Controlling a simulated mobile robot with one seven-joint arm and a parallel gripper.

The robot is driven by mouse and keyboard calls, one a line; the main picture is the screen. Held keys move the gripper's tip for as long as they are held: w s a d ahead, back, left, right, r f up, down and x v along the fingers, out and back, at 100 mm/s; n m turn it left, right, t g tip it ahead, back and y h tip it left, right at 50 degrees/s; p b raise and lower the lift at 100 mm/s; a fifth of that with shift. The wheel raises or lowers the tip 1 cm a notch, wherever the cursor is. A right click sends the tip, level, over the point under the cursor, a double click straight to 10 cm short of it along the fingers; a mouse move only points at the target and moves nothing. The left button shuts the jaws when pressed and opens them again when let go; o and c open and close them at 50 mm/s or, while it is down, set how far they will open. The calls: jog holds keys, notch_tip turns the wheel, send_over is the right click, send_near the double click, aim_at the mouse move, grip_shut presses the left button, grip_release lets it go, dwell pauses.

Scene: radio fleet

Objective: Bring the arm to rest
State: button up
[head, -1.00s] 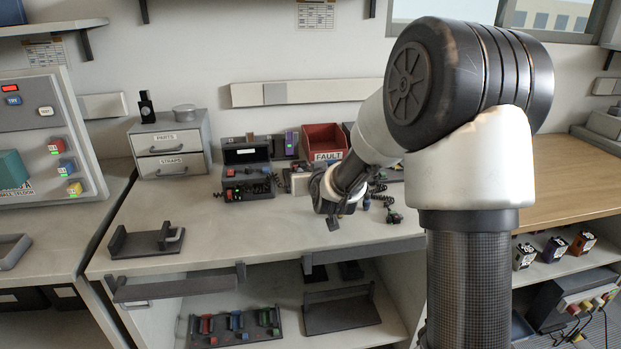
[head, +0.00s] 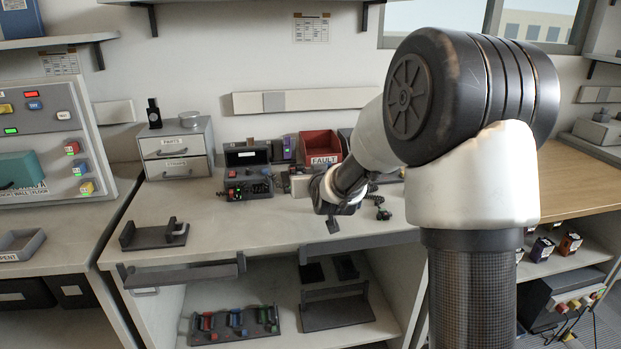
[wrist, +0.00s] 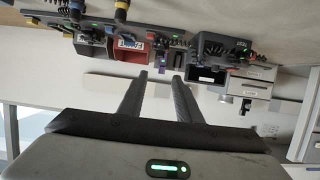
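My arm stands at the right of the head view and reaches over the workbench (head: 255,228). Its hand end (head: 338,190) is folded down over the bench, in front of the red FAULT bin (head: 320,142); its fingers are not clear there. In the wrist view, my gripper (wrist: 160,76) shows two dark fingers apart with nothing between them. The wrist picture looks upside down, with the red bin (wrist: 130,50) and other bench things beyond the fingertips.
A grey drawer unit (head: 175,150) stands at the bench's back left, with a dark radio charger (head: 248,185) beside the hand. A dark holder (head: 150,236) sits near the front left. A control panel (head: 50,130) stands far left. The bench's front middle is clear.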

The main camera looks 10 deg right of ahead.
jog(key=s+a+r+g, duration=0.1)
jog(key=s+r+g, duration=0.35)
jog(key=s, duration=0.95)
jog(key=s+g+p, duration=0.1)
jog(key=s+g, duration=0.3)
jog(key=s, duration=2.4)
notch_tip(320, 180, up, 27)
jog(key=p, duration=2.6)
jog(key=shift+d, duration=0.3)
jog(key=shift+f, duration=0.1)
